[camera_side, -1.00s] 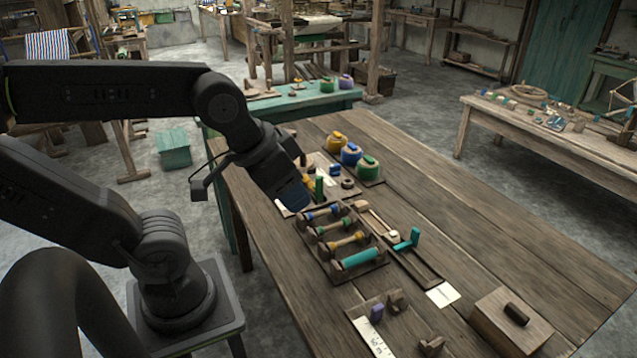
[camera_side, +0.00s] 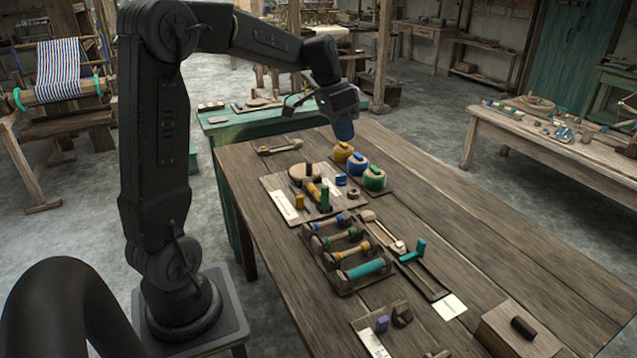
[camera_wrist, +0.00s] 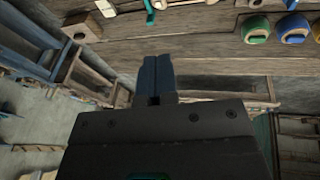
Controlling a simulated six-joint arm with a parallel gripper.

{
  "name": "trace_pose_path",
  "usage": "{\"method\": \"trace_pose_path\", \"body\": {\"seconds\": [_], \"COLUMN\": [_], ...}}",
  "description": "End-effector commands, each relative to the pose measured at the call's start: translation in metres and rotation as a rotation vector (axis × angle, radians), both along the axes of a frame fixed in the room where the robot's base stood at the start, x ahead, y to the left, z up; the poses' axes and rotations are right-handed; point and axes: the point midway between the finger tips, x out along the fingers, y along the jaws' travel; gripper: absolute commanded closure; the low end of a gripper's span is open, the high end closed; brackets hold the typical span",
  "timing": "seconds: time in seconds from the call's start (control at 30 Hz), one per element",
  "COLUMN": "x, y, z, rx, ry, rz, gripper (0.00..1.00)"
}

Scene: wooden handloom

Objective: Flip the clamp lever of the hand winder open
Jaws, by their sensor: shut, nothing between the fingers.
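The likely hand winder is a round wooden disc (camera_side: 305,174) with a dark knob and a yellow roller, on a pale board (camera_side: 283,206) in the side view. A green upright piece (camera_side: 324,196) stands beside it. I cannot tell which piece is the clamp lever or how it is set. My gripper (camera_side: 343,131) is shut and empty, its blue fingers pointing down above the far end of the table, beyond the board and near the yellow-topped pot. In the wrist view the closed blue fingers (camera_wrist: 156,74) show in the middle.
Yellow (camera_side: 343,151), blue (camera_side: 358,163) and green (camera_side: 374,178) pots stand right of the board. A spool rack (camera_side: 345,286) and a rail with a teal lever (camera_side: 413,250) lie nearer. The table's right side (camera_side: 480,210) is clear. A wooden block (camera_side: 520,335) sits front right.

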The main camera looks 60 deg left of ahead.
Motion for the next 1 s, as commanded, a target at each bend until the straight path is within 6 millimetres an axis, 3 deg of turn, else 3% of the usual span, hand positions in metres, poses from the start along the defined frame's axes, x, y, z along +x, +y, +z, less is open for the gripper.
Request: {"method": "trace_pose_path", "body": {"seconds": [0.03,0.27,0.4,0.6,0.8,1.0], "x": [0.008,0.025,0.021,0.005,-0.008,-0.010], "y": [0.023,0.117,0.174,0.236,0.264,0.268], "z": [-0.011,-0.055,-0.090,-0.135,-0.158,-0.162], "rx": [-0.026,-0.131,-0.191,-0.249,-0.272,-0.277], "ry": [0.006,-0.026,-0.069,-0.145,-0.193,-0.202], "rz": [0.003,-0.024,-0.038,-0.052,-0.061,-0.065], "gripper": [1.00,1.00,1.00,1.00,1.00,1.00]}}
